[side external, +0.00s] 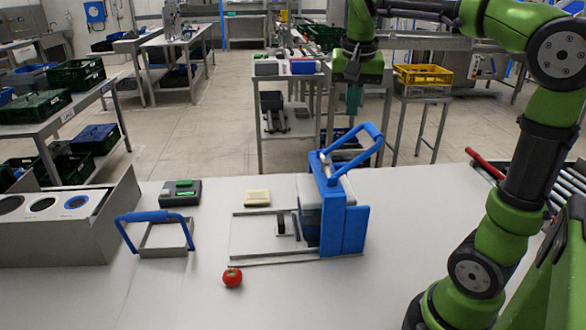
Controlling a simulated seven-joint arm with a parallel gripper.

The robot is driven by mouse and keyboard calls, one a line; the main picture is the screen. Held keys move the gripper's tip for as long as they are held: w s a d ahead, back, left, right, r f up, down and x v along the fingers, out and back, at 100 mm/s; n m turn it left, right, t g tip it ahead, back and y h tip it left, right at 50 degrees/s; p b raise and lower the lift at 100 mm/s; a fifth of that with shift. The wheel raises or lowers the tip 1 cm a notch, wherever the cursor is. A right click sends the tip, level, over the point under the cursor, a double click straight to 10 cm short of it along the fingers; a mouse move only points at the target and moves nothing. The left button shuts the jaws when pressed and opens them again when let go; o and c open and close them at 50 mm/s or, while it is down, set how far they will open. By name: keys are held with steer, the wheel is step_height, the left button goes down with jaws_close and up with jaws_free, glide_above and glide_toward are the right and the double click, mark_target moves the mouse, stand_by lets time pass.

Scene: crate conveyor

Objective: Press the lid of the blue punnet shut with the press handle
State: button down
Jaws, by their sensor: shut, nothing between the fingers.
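The press (342,228) stands at the table's middle, with blue uprights and a blue loop handle (369,134) raised and tilted above it. A pale grey block (308,187) sits in the press, with a dark blue part (311,228) below it. I cannot tell whether this is the blue punnet or part of the press; no lid can be made out clearly. My gripper (353,106) hangs high, above and behind the press handle in the picture, apart from it. It is shut and holds nothing.
A roller track (560,190) lies right.

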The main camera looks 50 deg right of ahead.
steer(key=d+r+m+g, duration=0.3)
steer(key=d+r+m, duration=0.2)
steer(key=d+m, duration=0.15)
step_height(320, 180, up, 5)
steer(key=m, duration=0.9)
glide_above(373, 127)
steer(key=w+a, duration=0.1)
steer(key=w, duration=0.2)
steer(key=shift+s+a+y, duration=0.25)
steer(key=shift+a+y, duration=0.05)
steer(key=shift+a, duration=0.25)
steer(key=f, duration=0.4)
steer(key=s+d+f, duration=0.1)
steer(key=f, duration=0.4)
steer(key=s+d+f, duration=0.1)
steer(key=f, duration=0.3)
steer(key=shift+f, duration=0.4)
